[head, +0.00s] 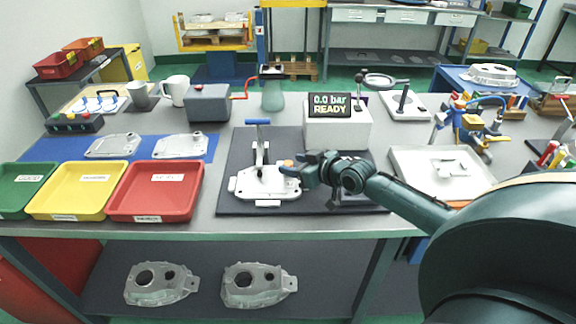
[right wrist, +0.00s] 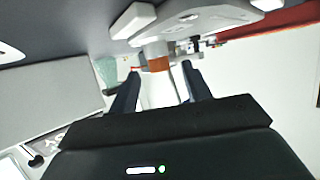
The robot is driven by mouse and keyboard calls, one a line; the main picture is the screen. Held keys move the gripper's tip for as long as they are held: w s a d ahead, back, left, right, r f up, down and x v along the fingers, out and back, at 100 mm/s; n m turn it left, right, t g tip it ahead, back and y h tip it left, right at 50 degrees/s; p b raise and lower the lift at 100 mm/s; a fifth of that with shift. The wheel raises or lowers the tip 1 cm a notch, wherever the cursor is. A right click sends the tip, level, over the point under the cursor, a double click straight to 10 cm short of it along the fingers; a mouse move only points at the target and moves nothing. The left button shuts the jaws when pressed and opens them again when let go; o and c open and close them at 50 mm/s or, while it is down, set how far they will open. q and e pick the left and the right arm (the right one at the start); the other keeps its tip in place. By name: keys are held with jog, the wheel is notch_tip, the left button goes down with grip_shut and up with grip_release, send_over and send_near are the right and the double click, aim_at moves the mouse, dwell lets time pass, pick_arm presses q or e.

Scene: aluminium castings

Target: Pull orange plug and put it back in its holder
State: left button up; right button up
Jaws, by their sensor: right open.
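In the right wrist view the orange plug (right wrist: 159,64) shows as an orange band next to a pale cylindrical part, between the finger ends. My right gripper (head: 292,169) reaches in from the right, low beside the casting, and partly hides the plug. In the right wrist view my right gripper (right wrist: 160,78) is open, with its fingers on either side of the plug. I cannot make out the plug's holder. My left gripper is not in view.
A blue-handled lever clamp (head: 259,142) stands at the casting. A white box with a display reading "0.0 bar READY" (head: 337,124) stands behind my right gripper. Red (head: 196,213), yellow and green trays are at the left. A white tray (head: 410,180) lies at the right.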

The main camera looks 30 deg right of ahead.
jog(key=shift+w+f, duration=0.15)
jog(key=shift+w, duration=0.15)
grip_shut()
dwell(0.4)
